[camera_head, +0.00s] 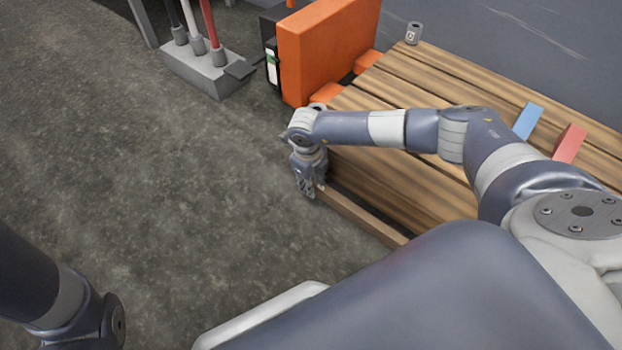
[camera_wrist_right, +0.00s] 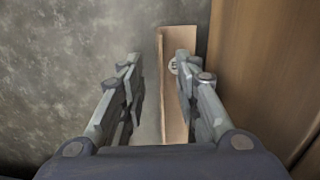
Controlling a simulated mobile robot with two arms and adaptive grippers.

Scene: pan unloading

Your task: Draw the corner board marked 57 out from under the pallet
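A tan corner board (camera_head: 362,217) lies low along the front side of the wooden pallet (camera_head: 400,72). It shows in the right wrist view (camera_wrist_right: 183,38) as an angled strip with a small round tag, whose mark is too small to read. I cannot see contact. My left gripper is out of view.
An orange upright block (camera_head: 320,50) stands beside the pallet's far left end, near a grey rack (camera_head: 207,72) with several poles. A blue piece (camera_head: 528,121), a red piece (camera_head: 569,143) and a grey cylinder (camera_head: 413,34) are at the pallet's top. The floor left is clear.

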